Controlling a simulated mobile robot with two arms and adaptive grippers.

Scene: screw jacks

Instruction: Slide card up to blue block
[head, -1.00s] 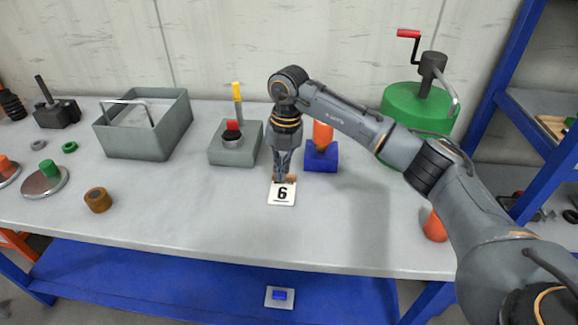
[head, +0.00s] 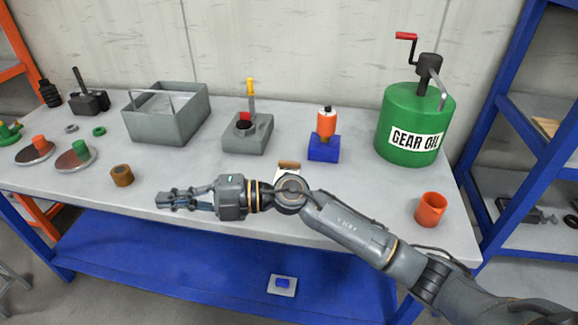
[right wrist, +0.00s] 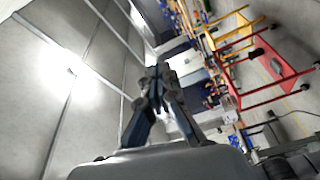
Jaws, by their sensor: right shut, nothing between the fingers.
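The white card (head: 280,172) lies on the grey table, mostly hidden behind my right arm. A brown piece (head: 289,164) shows at its far edge. The blue block (head: 323,150) stands to the right of the card and a little farther back, apart from it. An orange jack-like piece with a black top (head: 326,122) stands on the block. My right gripper (head: 163,201) is shut and empty, pointing left over the front of the table, away from card and block. Its closed fingers also show in the right wrist view (right wrist: 158,75). My left gripper is not in view.
A green gear oil drum (head: 408,130) stands at the right, with an orange cup (head: 430,209) in front. A grey bin (head: 165,126) and a grey block with a red button (head: 247,136) stand behind my gripper. A brown ring (head: 121,175) lies left.

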